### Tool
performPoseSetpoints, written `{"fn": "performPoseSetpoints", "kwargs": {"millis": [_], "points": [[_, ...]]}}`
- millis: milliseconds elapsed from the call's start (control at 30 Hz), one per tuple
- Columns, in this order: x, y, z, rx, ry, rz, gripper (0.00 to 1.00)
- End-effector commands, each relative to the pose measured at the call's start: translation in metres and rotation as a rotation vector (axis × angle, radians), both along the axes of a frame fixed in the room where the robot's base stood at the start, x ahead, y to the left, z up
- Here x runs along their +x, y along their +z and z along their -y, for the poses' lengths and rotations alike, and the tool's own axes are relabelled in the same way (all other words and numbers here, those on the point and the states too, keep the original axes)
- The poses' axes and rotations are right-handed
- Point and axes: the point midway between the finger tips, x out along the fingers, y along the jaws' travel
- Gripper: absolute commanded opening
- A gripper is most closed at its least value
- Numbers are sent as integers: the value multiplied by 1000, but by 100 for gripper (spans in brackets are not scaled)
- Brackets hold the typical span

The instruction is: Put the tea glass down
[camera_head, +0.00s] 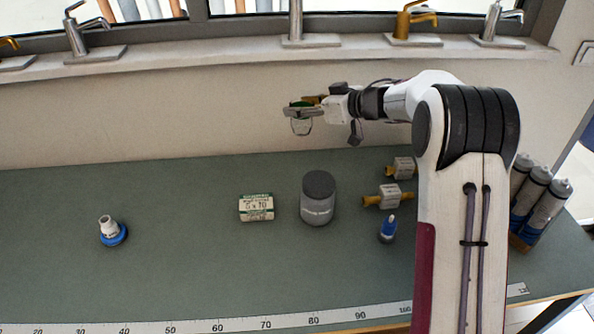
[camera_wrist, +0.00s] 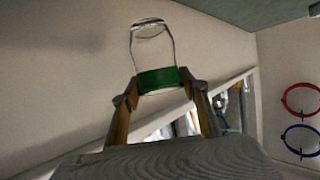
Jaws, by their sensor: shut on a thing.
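The tea glass (camera_head: 302,126) is clear, with a green band, and is held in the air above the back part of the green bench. In the wrist view the glass (camera_wrist: 152,45) shows with its green band (camera_wrist: 158,80) between the two fingers. My gripper (camera_head: 303,106) is shut on the glass at the band; its fingers also show in the wrist view (camera_wrist: 159,92). The glass is clear of the bench top and looks empty.
On the bench (camera_head: 170,270) stand a grey canister (camera_head: 318,199), a green-and-white box (camera_head: 256,208), a blue-and-white fitting (camera_head: 112,231), a small blue-capped bottle (camera_head: 388,230), brass-ended valves (camera_head: 388,196) and several cartridges (camera_head: 540,198). The bench between fitting and box is free.

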Motion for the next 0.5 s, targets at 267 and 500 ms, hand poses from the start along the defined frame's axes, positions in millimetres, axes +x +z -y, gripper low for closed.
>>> {"fn": "performPoseSetpoints", "kwargs": {"millis": [267, 500], "points": [[15, -10, -11, 2, -8, -3, 21], [14, -37, -11, 1, -7, -2, 21]]}}
